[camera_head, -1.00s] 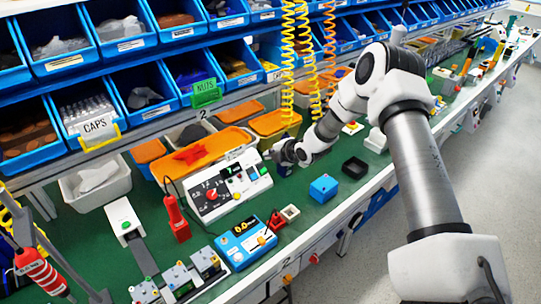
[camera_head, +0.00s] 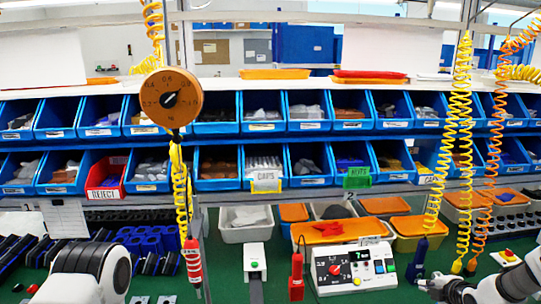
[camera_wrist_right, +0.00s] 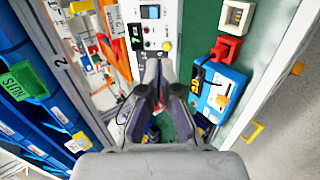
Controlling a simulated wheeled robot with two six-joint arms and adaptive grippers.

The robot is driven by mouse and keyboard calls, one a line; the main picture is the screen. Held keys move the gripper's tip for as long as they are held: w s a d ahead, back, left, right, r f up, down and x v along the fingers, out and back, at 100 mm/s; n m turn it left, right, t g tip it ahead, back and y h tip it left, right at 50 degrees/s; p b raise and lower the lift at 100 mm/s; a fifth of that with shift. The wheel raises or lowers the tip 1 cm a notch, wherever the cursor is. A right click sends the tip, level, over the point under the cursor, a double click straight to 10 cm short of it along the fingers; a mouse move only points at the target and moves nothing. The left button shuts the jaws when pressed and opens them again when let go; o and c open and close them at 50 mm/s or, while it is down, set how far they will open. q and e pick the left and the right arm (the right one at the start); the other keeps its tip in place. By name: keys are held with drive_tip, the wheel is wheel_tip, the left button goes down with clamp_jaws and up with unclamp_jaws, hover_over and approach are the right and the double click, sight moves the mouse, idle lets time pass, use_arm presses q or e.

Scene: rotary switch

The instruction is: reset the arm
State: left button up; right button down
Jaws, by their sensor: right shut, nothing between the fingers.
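The white control box (camera_head: 352,268) stands on the green bench in the head view, with a red rotary knob (camera_head: 334,270), a small display and coloured buttons on its face. In the right wrist view the control box (camera_wrist_right: 150,28) shows above my fingers. My right gripper (camera_head: 432,286) is to the right of the box in the head view, apart from it, and its arm comes in from the lower right. In the wrist view the right gripper (camera_wrist_right: 163,108) is shut and empty. My left arm shows at the lower left, but its gripper is out of frame.
A red handheld tool (camera_head: 297,276) stands left of the box. A blue device (camera_wrist_right: 218,92) lies on the bench in the wrist view. Rows of blue bins (camera_head: 310,124) line the back. Coiled yellow hoses (camera_head: 455,140) and an orange dial (camera_head: 171,97) hang above the bench.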

drive_tip(key=s+a+f+g+y+b, duration=0.1)
drive_tip(key=s+a+f+g+b, duration=0.15)
drive_tip(key=s+a+f, duration=0.6)
drive_tip(key=s+a+f+g+b, duration=0.25)
drive_tip(key=s+a+f, duration=0.35)
drive_tip(key=f, duration=0.5)
drive_tip(key=s+a+f+m+g+b, duration=0.1)
drive_tip(key=s+a+f+m+g, duration=0.35)
drive_tip(key=s, duration=0.75)
drive_tip(key=s+m+g+h, duration=0.1)
drive_tip(key=s+m+h, duration=0.1)
drive_tip(key=s+m, duration=1.3)
drive_tip(key=shift+s+a+b, duration=0.15)
drive_tip(key=shift+b, duration=0.25)
